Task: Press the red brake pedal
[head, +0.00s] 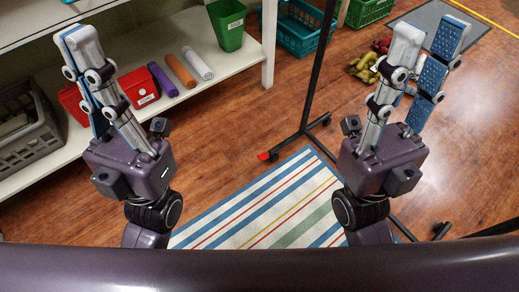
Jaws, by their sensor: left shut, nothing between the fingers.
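The small red brake pedal (264,156) shows low on the wheeled base of a black stand, just above the striped rug's upper edge. It lies between my two grippers in the picture, and neither touches it. My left gripper (78,38) is raised at the left in front of the white shelf, its fingers together and empty. My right gripper (428,38) is raised at the right, its fingers apart, with a blue pad showing and nothing between them. Nothing covers the pedal.
The black stand (318,75) rises in the middle on casters (326,119). A striped rug (262,205) lies in front. A white shelf (246,76) at left holds a red box (139,87), rolls and a green bin (227,25). Wooden floor is open between shelf and stand.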

